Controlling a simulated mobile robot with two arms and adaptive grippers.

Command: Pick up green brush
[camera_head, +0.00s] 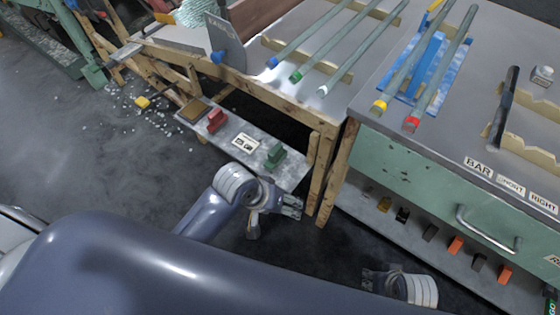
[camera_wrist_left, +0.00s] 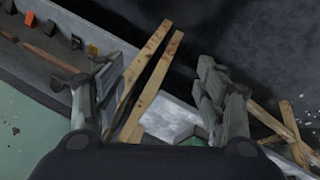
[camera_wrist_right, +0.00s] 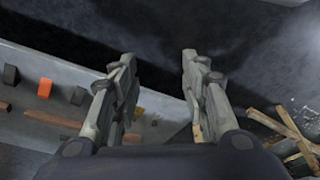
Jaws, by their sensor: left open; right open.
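The green brush (camera_head: 275,155) sits on the low grey bench (camera_head: 222,142), near its right end, in the head view. A red brush (camera_head: 217,120) is on the same bench to its left. My left gripper (camera_head: 290,207) is open and empty, in front of the bench and apart from the green brush. In the left wrist view (camera_wrist_left: 150,80), a small green patch, perhaps the brush, shows partly hidden behind the right finger. My right gripper (camera_head: 372,281) is low near the bottom right, open; the right wrist view (camera_wrist_right: 158,60) shows nothing between its fingers.
Wooden legs (camera_head: 327,175) stand right of the low bench. A green drawer cabinet (camera_head: 400,163) is at right, with a lower shelf of small blocks (camera_head: 455,244). Glass tubes (camera_head: 325,50) lie on the tabletops. A yellow block (camera_head: 142,102) and shards lie on the floor.

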